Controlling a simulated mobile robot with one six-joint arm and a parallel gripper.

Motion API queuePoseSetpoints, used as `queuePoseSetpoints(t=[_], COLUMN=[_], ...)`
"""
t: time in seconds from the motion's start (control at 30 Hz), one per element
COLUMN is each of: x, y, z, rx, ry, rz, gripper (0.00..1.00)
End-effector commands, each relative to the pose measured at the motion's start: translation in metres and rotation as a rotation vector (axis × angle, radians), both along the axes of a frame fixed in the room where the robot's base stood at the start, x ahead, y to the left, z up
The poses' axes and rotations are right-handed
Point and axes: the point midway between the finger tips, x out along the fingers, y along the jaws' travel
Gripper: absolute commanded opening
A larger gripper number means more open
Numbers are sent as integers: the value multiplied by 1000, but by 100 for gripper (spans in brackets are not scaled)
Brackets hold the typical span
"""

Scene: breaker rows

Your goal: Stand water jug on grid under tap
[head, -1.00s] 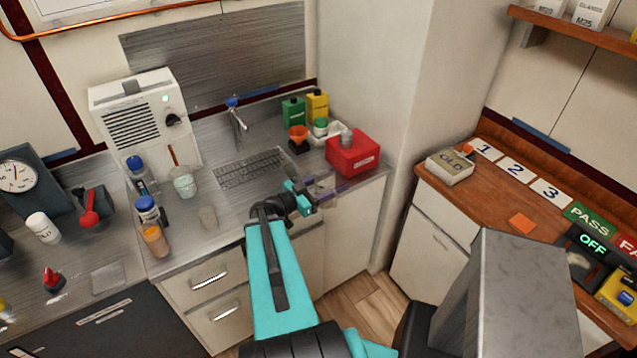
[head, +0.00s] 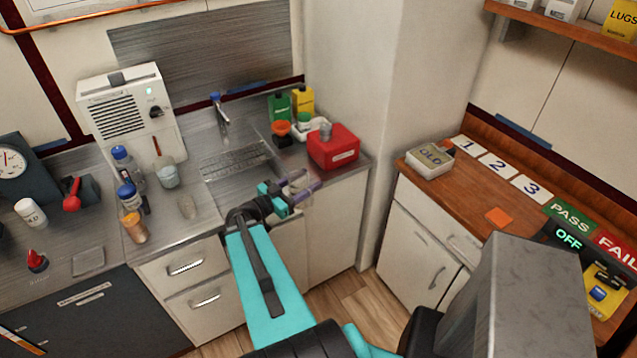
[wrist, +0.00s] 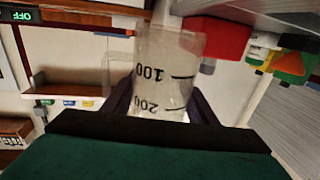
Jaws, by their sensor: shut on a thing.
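In the wrist view my gripper (wrist: 160,115) is shut on the clear water jug (wrist: 168,72), which carries black 100 and 200 marks. The marks appear upside down in this view. In the head view my gripper (head: 300,193) is in front of the sink counter's edge, with the jug (head: 299,182) small and faint between its fingers. The grid (head: 234,160) is a slotted metal panel in the counter, up and left of my gripper. The tap (head: 221,118) with a blue top stands behind the grid. The grid has nothing standing on it.
A red box (head: 333,148) stands at the counter's right end, close to my gripper. Green (head: 280,108) and yellow (head: 303,101) bottles and an orange funnel (head: 281,129) stand behind. A beaker (head: 168,176) and several bottles stand left of the grid.

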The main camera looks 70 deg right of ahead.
Motion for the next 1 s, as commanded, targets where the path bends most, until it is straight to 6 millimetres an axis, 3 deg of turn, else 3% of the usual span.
queuePoseSetpoints(t=[0.47, 1.0], x=[120, 240], y=[68, 181], z=[-7, -9], rx=[-1, -2], ry=[-1, -1], rz=[220, 481], gripper=[30, 30])
